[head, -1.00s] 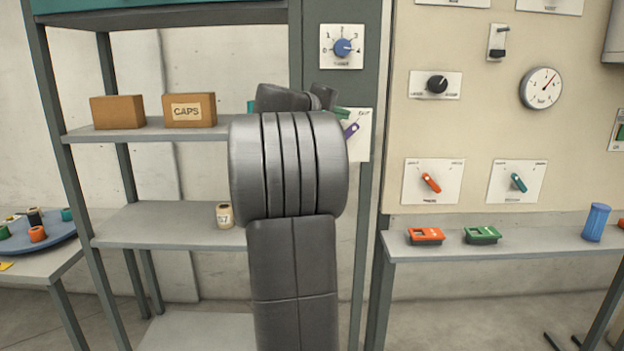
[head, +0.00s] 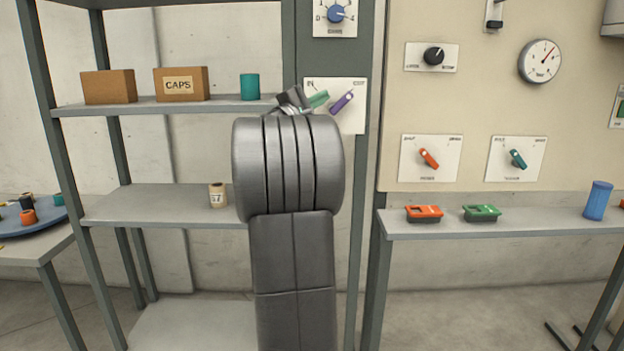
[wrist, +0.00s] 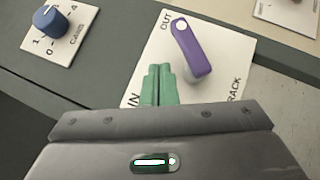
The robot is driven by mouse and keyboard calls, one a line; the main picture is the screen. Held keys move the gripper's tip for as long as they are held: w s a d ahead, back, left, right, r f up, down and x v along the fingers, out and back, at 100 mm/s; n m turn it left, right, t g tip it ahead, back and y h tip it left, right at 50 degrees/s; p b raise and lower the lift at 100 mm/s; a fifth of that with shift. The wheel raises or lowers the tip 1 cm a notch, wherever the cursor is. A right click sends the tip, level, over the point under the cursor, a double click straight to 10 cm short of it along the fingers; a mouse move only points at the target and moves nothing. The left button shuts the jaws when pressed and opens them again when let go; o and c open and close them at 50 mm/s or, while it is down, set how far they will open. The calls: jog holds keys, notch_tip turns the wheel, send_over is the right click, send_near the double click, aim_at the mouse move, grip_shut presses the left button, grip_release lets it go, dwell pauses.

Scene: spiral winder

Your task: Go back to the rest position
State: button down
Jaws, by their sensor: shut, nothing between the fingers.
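My gripper (wrist: 159,86) shows in the wrist view as two green fingers closed together with nothing between them. In that view the fingers overlap the lower left of a white plate (wrist: 227,68) with a purple lever (wrist: 194,48). I cannot tell whether the fingertips touch the plate. In the head view the green fingers (head: 318,99) show just left of the purple lever (head: 343,101). My arm stands upright in front and hides most of the gripper.
A shelf rack on the left holds two brown boxes, one being the CAPS box (head: 181,84), a teal cylinder (head: 250,87) and a labelled spool (head: 217,195). At right, a bench carries an orange device (head: 424,213), a green device (head: 482,213) and a blue cup (head: 597,200).

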jog(key=shift+a+f+n+t+y+b, duration=0.15)
jog(key=shift+a+f+n+t+b, duration=0.15)
jog(key=shift+f+n+t, duration=0.45)
jog(key=shift+a+f+n+t+y+b, duration=0.3)
jog(key=shift+n+t, duration=0.2)
jog(key=shift+n, duration=0.4)
jog(key=shift+a+f+n+t+y+b, duration=0.1)
jog(key=shift+a+f+n+t+b, duration=0.1)
jog(key=shift+a+f+n+t, duration=0.4)
jog(key=shift+d+r+n, duration=0.2)
jog(key=shift+d+n, duration=0.05)
